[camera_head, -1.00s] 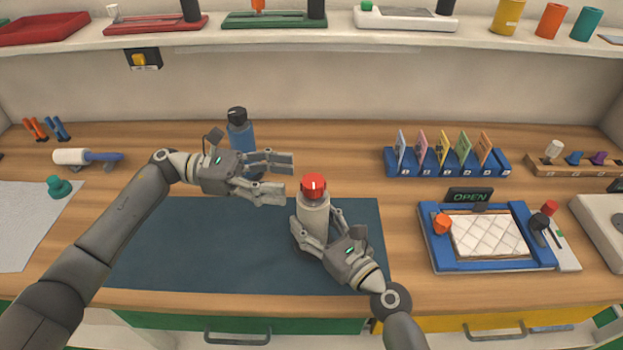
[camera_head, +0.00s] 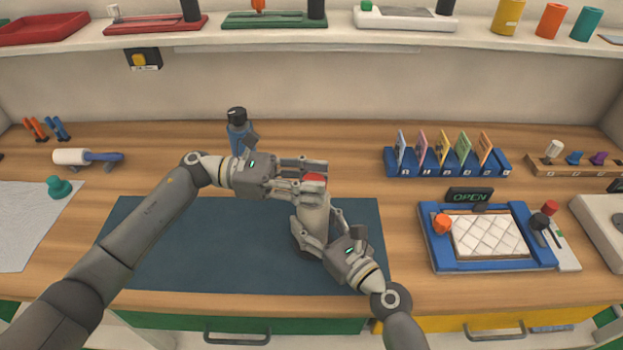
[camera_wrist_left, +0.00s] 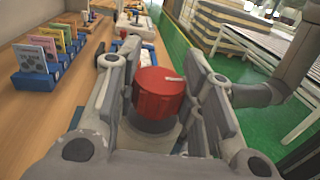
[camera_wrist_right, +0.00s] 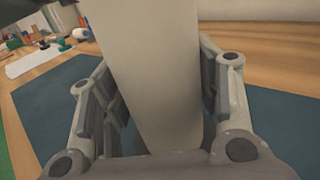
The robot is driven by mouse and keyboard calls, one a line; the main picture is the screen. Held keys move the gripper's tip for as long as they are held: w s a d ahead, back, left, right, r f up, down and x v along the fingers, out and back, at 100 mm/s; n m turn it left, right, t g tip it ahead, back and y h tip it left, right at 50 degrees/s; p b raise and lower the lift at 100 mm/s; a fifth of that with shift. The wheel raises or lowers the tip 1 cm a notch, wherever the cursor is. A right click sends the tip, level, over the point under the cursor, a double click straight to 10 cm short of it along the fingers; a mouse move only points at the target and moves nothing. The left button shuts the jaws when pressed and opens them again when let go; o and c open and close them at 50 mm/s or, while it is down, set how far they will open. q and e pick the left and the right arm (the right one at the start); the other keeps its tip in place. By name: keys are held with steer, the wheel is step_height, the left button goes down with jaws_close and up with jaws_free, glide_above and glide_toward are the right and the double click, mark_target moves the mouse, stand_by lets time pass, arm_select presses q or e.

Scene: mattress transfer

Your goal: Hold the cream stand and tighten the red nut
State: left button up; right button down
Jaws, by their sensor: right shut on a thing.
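The cream stand (camera_head: 314,212) stands on the dark mat (camera_head: 200,245), with the red nut (camera_head: 315,177) on its top. My right gripper (camera_head: 317,222) is shut on the stand's body; the stand also fills the middle of the right wrist view (camera_wrist_right: 150,70). My left gripper (camera_head: 322,177) is at the nut, with its fingers on either side of it. In the left wrist view the red nut (camera_wrist_left: 160,93) lies between the open fingers, with a visible gap at the right finger. The fingers partly hide the nut in the head view.
A blue bottle with a black cap (camera_head: 238,130) stands behind my left gripper. A blue rack of cards (camera_head: 446,163) and a blue-framed tray with a white quilted pad (camera_head: 488,236) are at the right. The mat's left part is clear.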

arm_select(q)
steer(key=c, duration=0.3)
steer(key=shift+w+m+g, duration=0.15)
steer(key=shift+m+g, duration=0.15)
steer(key=shift+g, duration=0.1)
steer(key=shift+c, duration=0.2)
steer(key=shift+w+m+g+y, duration=0.1)
steer(key=shift+m+g+y, duration=0.7)
steer(key=shift+m+g, duration=1.05)
steer(key=shift+d+m+g+y, duration=0.1)
steer(key=shift+m+g+y, duration=0.55)
steer(key=shift+g, duration=1)
steer(key=shift+g+y, duration=0.3)
steer(key=shift+y, duration=0.05)
steer(key=o, duration=1.1)
steer(key=shift+c, duration=0.2)
steer(key=shift+m, duration=0.3)
